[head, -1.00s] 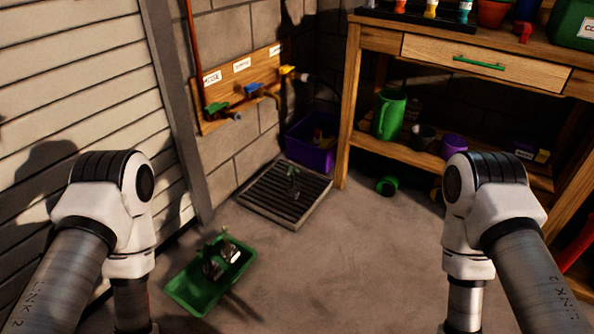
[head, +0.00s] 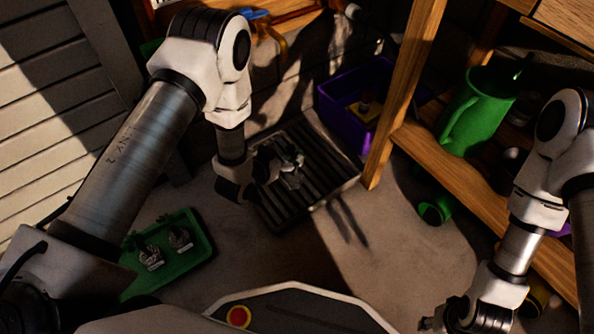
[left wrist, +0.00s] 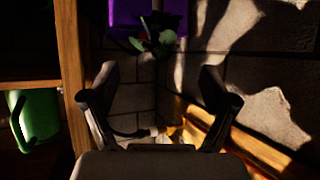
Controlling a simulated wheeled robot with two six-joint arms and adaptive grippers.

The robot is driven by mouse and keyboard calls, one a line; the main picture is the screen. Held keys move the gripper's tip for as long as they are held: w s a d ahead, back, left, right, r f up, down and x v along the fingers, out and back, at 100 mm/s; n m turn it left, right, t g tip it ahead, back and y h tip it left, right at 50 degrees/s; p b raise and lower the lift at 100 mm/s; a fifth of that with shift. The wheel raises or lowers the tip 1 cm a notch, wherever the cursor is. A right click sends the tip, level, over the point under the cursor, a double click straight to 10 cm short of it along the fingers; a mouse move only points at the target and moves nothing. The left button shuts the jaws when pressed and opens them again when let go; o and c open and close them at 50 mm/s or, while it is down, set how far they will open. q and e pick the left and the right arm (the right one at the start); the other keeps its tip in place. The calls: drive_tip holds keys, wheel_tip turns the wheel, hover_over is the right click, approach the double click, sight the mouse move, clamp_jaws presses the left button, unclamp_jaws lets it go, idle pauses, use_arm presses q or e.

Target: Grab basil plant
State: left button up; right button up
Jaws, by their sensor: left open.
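My left gripper (head: 284,168) is over the slatted drain grate in the head view. A small leafy plant (left wrist: 156,38) shows in the left wrist view, beyond the open fingers and roughly between them, with a pale patch on it. I cannot tell for sure that it is the basil. My left gripper (left wrist: 158,75) has nothing visible between its fingertips there. In the head view the gripper largely hides this plant. Two small potted plants stand in a green tray (head: 200,222) at lower left. My right gripper (head: 455,318) is low at the right; its fingers are unclear.
The drain grate (head: 338,180) lies by the wall. A purple crate (head: 340,115) stands behind it, beside a wooden bench leg (head: 402,95). A green watering can (head: 478,112) is on the lower shelf, and a green cup (head: 435,209) lies on the floor. Floor in the middle is clear.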

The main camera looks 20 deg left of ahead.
sight(292, 151)
use_arm(q)
drive_tip(key=b+x, duration=0.1)
drive_tip(key=x, duration=0.1)
drive_tip(key=b+x, duration=0.2)
drive_tip(key=shift+d+f, duration=0.25)
drive_tip(key=shift+f, duration=0.25)
drive_tip(key=shift+w, duration=0.3)
drive_tip(key=shift+r, duration=0.15)
clamp_jaws()
drive_tip(key=shift+r, duration=0.1)
